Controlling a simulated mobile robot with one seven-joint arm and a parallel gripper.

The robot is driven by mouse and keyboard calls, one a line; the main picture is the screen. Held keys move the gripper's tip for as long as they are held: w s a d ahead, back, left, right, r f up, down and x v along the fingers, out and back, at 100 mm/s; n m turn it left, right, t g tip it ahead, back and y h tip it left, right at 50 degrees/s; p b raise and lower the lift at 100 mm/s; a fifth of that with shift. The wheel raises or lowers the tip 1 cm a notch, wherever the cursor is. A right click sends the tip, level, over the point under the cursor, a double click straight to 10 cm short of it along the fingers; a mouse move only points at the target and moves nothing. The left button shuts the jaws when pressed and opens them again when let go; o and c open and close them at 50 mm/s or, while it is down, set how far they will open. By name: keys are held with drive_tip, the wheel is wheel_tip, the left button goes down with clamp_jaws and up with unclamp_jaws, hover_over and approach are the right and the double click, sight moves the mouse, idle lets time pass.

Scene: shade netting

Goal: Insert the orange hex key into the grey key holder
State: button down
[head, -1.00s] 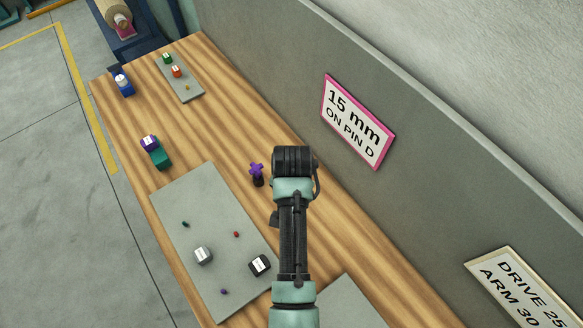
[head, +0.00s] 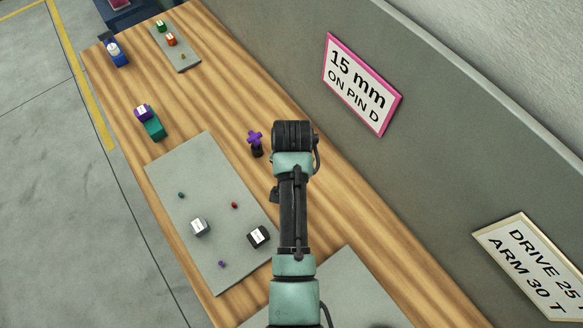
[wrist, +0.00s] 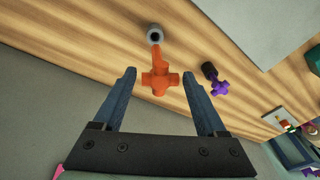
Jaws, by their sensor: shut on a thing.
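In the wrist view the orange hex key (wrist: 160,82) has a cross-shaped handle and sits between the fingers of my gripper (wrist: 159,74), which is shut on it. Its shaft points to the grey key holder (wrist: 154,31), a small round socket standing on the wooden bench. A dark opening shows in the holder's top. The shaft's end appears at the near edge of this opening; I cannot tell whether it is inside or above it. In the head view my arm hides the gripper, the orange key and the grey holder.
A purple cross-handled key (head: 255,138) stands in a black holder (head: 257,152) left of my arm; it also shows in the wrist view (wrist: 219,88). A grey mat (head: 205,165) with small blocks lies nearby. A grey wall panel (head: 430,130) with signs runs along the bench's right side.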

drive_tip(key=shift+s+b+x, duration=0.2)
drive_tip(key=shift+b+x, duration=0.35)
drive_tip(key=shift+x, duration=0.35)
drive_tip(key=shift+s+b+x, duration=0.2)
drive_tip(key=shift+b+x, duration=0.35)
drive_tip(key=shift+x, duration=0.35)
drive_tip(key=shift+s+x, duration=0.25)
drive_tip(key=shift+x, duration=0.85)
idle(0.5)
drive_tip(key=shift+b+x, duration=0.65)
drive_tip(key=shift+x, duration=0.15)
drive_tip(key=shift+s+f, duration=0.1)
drive_tip(key=shift+f, duration=0.15)
drive_tip(key=shift+f+b, duration=0.3)
drive_tip(key=shift+f, duration=0.05)
unclamp_jaws()
drive_tip(key=b+v, duration=0.1)
drive_tip(key=v, duration=1.2)
